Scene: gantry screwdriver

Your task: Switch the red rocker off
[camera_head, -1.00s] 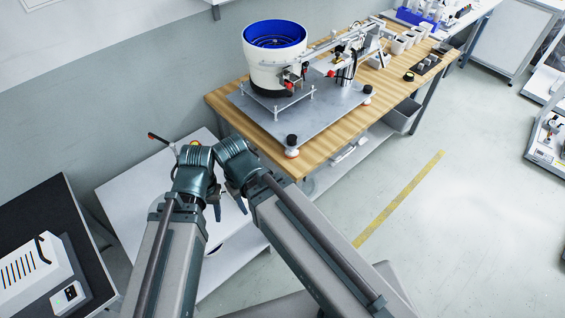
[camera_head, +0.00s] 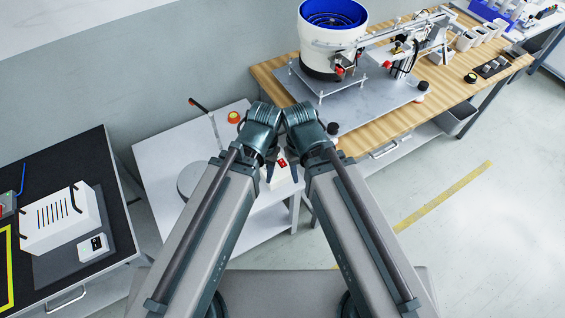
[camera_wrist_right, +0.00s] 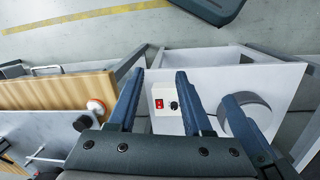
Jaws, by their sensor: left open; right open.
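The red rocker (camera_wrist_right: 159,103) is on the face of a small white box (camera_wrist_right: 164,90), beside a black knob (camera_wrist_right: 174,105). The box stands on a white table. In the head view the red rocker (camera_head: 281,162) shows small between my two grippers; its on or off position is too small to tell. My right gripper (camera_wrist_right: 160,71) is open and empty, and the box appears between its fingers in the wrist view. My left gripper (camera_head: 269,168) is open, just left of the box; one dark part of it (camera_wrist_right: 245,125) shows at the right of the wrist view.
A wooden bench (camera_head: 400,118) with a blue-lined bowl feeder (camera_head: 332,45) on a metal plate stands behind to the right. On the white table (camera_head: 165,150) are a grey round disc, an orange knob (camera_head: 233,117) and a red-tipped lever. A black-topped table (camera_head: 60,165) stands left.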

